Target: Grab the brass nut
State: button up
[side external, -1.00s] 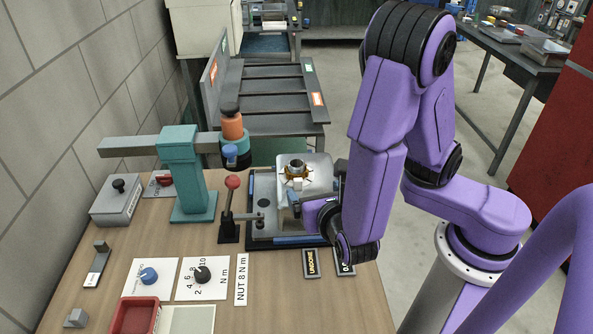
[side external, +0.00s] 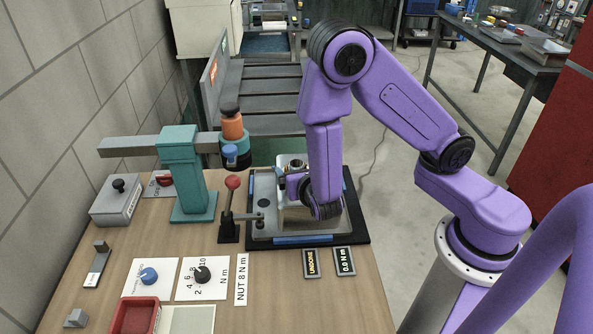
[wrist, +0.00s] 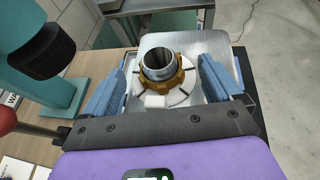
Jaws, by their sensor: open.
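The brass nut (wrist: 175,84) shows in the wrist view as a notched ring around an upright steel tube (wrist: 159,64). A pale round disc with dark radial marks lies below the nut, with a small white block at its front. My gripper (wrist: 163,78) is open, with one blue finger to the left of the nut and one to the right. Gaps show between both fingers and the nut. In the side external view my gripper (side external: 290,184) is at the fixture, and my wrist hides most of the nut.
The metal fixture sits on a black-edged tray (side external: 357,225). A teal post (side external: 185,175) with an orange and black tool head (side external: 232,130) stands to the left. A red-knobbed lever (side external: 232,183) is close beside the tray. Dials and a red bin (side external: 135,315) lie nearer the front.

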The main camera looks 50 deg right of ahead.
jog(key=shift+x, duration=1.05)
jog(key=c, duration=1.2)
jog(key=shift+r, duration=0.1)
